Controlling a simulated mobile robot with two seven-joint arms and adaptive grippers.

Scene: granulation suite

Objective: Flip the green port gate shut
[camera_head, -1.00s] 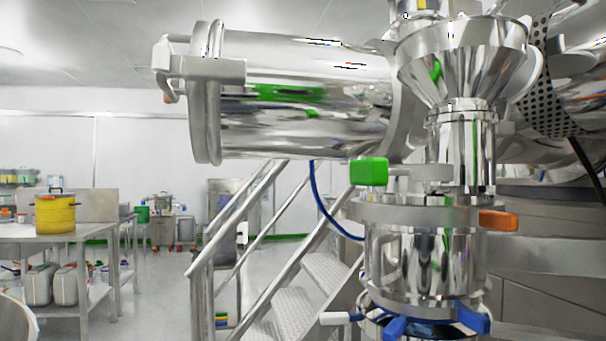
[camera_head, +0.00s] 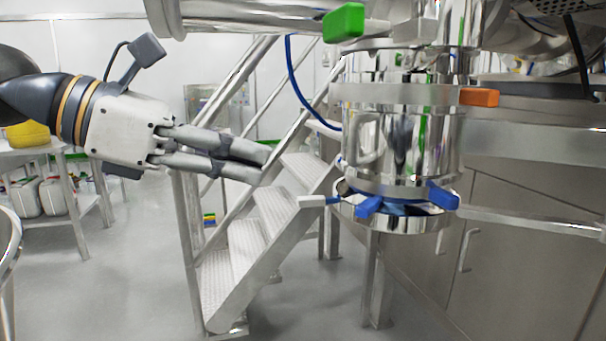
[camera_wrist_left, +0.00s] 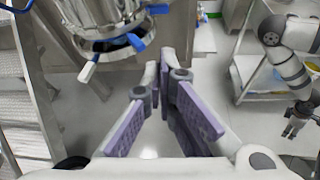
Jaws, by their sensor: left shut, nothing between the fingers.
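The green gate handle (camera_head: 344,21) is a bright green block on the metal vessel, near the top of the head view. My left gripper (camera_head: 266,163) reaches in from the left, below and left of the green handle and apart from it. Its fingers are together with nothing between them. In the left wrist view my left gripper (camera_wrist_left: 163,70) points toward the lower vessel with blue clamps (camera_wrist_left: 136,42); the green handle is not visible there. My right gripper (camera_wrist_left: 299,114) is small and dark at the right edge of that view; its finger state is unclear.
An orange block (camera_head: 479,97) is on the vessel's right side. Blue clamps (camera_head: 368,206) and a white-tipped lever (camera_head: 312,201) sit at its lower rim. A blue hose (camera_head: 292,75) hangs left of the vessel. Metal stairs (camera_head: 262,240) stand behind my left gripper.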

